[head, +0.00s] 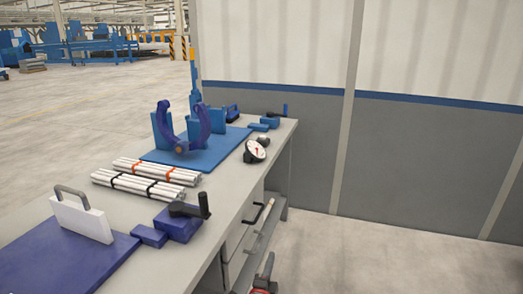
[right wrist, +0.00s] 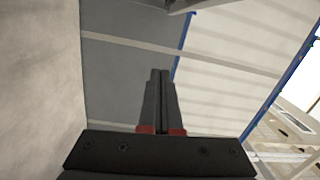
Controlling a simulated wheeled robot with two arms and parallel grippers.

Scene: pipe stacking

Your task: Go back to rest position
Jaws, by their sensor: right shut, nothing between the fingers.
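My right gripper (head: 267,264) shows only in part at the bottom edge of the head view, low beside the front of the workbench and apart from the pipes. In the right wrist view its dark fingers (right wrist: 160,75) are together, with red parts at their base and nothing between them. One pipe bundle with orange bands (head: 157,172) and one with black bands (head: 146,187) lie side by side on the workbench (head: 215,203). My left gripper is not in view.
A blue fixture (head: 205,158) with curved arms stands behind the pipes. A round gauge (head: 255,151) sits near the bench edge. A blue plate (head: 62,256) with a white handled block (head: 82,218) is in front. A wall (head: 420,150) stands behind; floor (head: 360,255) to the right is clear.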

